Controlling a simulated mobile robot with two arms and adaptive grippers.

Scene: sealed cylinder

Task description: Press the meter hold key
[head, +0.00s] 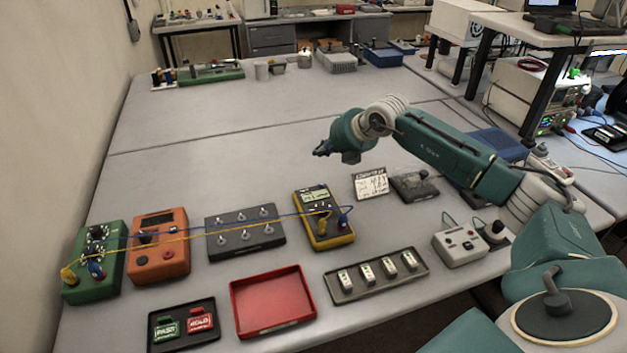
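The yellow meter (338,237) lies on the table with a lit greenish display (316,197) at its far end. Blue and yellow leads run from its near part to the left. Its keys are too small to tell apart, so I cannot pick out the hold key. My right gripper (321,150) hangs in the air above and beyond the meter, apart from it. Its dark fingertips point left, and whether they are open or shut is too small to tell. My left gripper is not in view.
A black switch box (245,239), an orange box (157,262) and a green box (84,284) stand left of the meter. In front are an empty red tray (272,302), green and red tags (198,320), and a tray with several small modules (343,293). Leads cross over the boxes.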

